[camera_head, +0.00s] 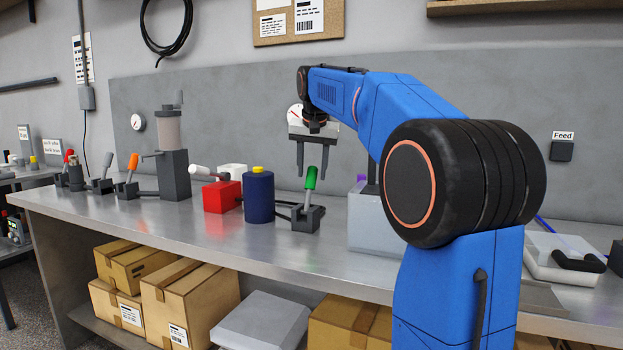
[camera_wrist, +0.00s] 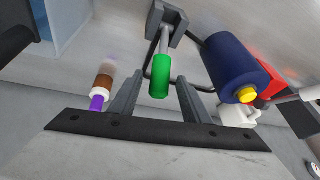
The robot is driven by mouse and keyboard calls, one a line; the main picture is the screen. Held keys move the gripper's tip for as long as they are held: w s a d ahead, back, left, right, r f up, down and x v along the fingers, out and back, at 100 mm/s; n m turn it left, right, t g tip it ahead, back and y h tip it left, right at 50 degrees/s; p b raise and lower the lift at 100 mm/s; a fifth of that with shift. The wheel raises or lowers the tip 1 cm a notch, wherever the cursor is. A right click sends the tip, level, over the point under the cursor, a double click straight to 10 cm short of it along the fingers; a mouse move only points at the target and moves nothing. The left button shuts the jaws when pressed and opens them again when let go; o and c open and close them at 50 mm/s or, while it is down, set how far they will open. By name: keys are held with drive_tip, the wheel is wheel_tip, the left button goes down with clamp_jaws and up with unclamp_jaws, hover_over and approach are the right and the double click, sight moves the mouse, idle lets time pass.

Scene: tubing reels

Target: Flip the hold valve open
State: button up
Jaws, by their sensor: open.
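A small dark lever valve with a green handle (camera_head: 311,178) stands on the bench in the middle of the head view. Its handle stands nearly upright with a slight tilt. No label on it can be read, so I cannot confirm that it is the hold valve. My gripper (camera_head: 308,168) points down at the handle with its jaws open. In the wrist view the green handle (camera_wrist: 160,77) shows between the two dark fingers, with gaps on both sides. I cannot tell whether the fingers are level with it in depth. The valve's dark base (camera_wrist: 168,18) lies beyond the handle.
A navy cylinder with a yellow top (camera_head: 259,197) stands close left of the valve, beside a red block (camera_head: 221,196). A pale box (camera_head: 369,222) stands right of it. An orange-handled lever (camera_head: 132,165) is further left. The bench front (camera_head: 170,228) is clear.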

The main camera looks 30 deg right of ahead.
sight(309, 192)
drive_tip(key=shift+x, duration=1.55)
clamp_jaws()
